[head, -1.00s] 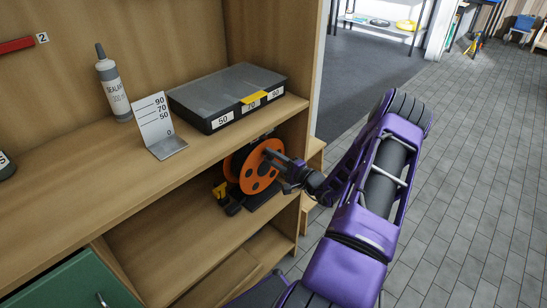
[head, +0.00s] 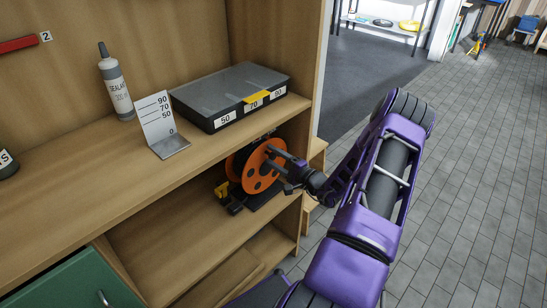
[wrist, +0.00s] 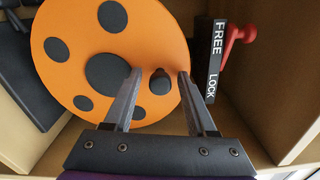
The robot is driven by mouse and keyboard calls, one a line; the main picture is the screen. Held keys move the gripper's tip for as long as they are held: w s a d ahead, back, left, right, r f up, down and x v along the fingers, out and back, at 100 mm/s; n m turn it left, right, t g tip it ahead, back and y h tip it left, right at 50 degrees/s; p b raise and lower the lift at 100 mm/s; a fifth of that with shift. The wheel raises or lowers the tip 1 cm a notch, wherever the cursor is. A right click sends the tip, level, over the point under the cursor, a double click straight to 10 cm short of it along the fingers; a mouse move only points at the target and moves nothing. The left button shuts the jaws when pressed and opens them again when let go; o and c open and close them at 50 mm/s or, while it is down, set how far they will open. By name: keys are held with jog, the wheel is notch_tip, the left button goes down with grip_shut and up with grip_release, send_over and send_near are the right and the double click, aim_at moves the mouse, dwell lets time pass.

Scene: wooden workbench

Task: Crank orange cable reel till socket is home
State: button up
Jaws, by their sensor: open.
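The orange cable reel (head: 262,168) stands upright on the shelf under the worktop. In the wrist view the reel's orange disc (wrist: 150,35) faces me, with a dark hub (wrist: 105,73) and several dark round holes. A dark crank knob (wrist: 160,83) sticks out right of the hub. My gripper (wrist: 160,74) is open, with one finger on each side of the knob. A FREE/LOCK plate (wrist: 216,60) stands right of the disc, and its red lever (wrist: 236,38) is near FREE. No socket or cable can be clearly made out.
A yellow and black piece (head: 222,191) sits left of the reel base. The cabinet side wall (head: 290,215) is close right of the reel. Above stand a black case (head: 228,92), a scale card (head: 158,118) and a sealant bottle (head: 116,88).

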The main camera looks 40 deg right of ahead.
jog(key=s+d, duration=0.3)
jog(key=s, duration=1.4)
jog(key=shift+d+p, duration=0.15)
jog(key=shift+p, duration=0.25)
jog(key=shift+r, duration=0.1)
